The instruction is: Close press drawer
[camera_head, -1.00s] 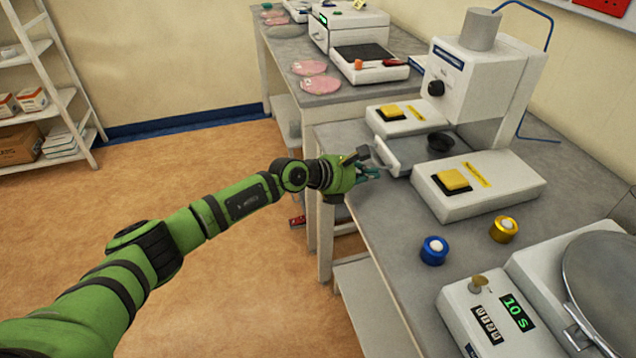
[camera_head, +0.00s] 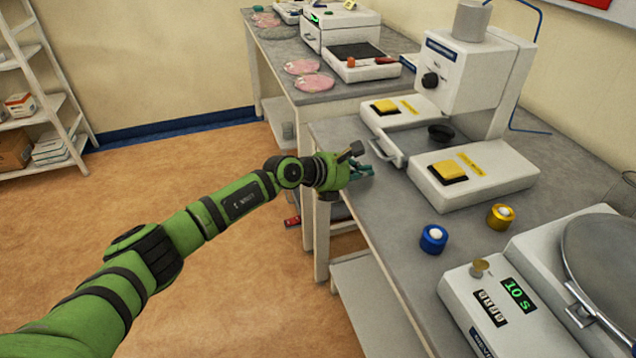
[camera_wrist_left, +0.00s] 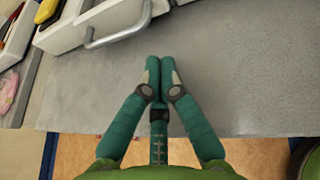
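The white press (camera_head: 468,82) stands on the grey bench. Its drawer (camera_head: 411,142) lies between two white blocks with yellow pads. The drawer front sits close to the blocks' front edges; whether it is fully in is hard to tell. Its bar handle (camera_head: 387,153) faces my left gripper (camera_head: 361,170). That gripper is just in front and to the left of the handle, low over the bench edge, and looks apart from it. In the left wrist view the handle (camera_wrist_left: 119,36) is at the upper left, and the gripper's green fingers (camera_wrist_left: 160,73) are together, with nothing between them. My right gripper is out of view.
A yellow-topped block (camera_head: 470,178) flanks the drawer on the near side. Another bench (camera_head: 300,85) stands behind.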

